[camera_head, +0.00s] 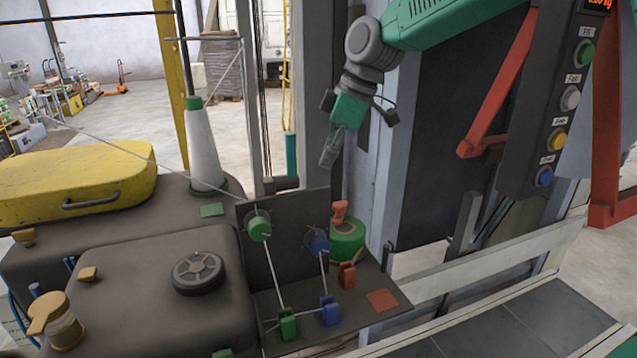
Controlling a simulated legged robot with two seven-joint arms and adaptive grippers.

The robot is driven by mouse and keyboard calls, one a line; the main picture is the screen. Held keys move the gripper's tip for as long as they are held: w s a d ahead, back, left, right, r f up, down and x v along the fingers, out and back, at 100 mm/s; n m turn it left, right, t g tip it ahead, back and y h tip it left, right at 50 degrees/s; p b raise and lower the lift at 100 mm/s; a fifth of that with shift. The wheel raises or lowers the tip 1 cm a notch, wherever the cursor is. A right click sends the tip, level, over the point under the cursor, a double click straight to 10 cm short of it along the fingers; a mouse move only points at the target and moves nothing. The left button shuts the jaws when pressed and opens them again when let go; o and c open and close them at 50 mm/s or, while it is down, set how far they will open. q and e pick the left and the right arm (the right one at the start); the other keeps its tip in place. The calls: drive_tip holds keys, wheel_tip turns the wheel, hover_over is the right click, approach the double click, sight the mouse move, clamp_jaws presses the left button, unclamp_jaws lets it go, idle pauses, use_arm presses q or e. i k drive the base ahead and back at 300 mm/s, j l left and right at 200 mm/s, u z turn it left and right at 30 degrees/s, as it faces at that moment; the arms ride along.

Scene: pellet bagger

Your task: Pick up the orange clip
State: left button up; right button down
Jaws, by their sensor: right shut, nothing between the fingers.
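The orange clip (347,275) stands on the small dark shelf (270,300), right of a blue clip (330,312) and a green clip (288,325). A flat orange square (382,300) lies on the shelf to its right. My right gripper (329,152) comes down from the upper right. It is shut and empty, well above the shelf and apart from the clip. My left gripper is not in view.
A green spool-like part (346,241) with an orange piece (339,212) on top stands behind the clip. Thin threads run from green and blue reels (258,226) to the clips. A button panel (570,100) hangs at right.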

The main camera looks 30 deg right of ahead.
sight(346, 273)
drive_tip(key=k, duration=1)
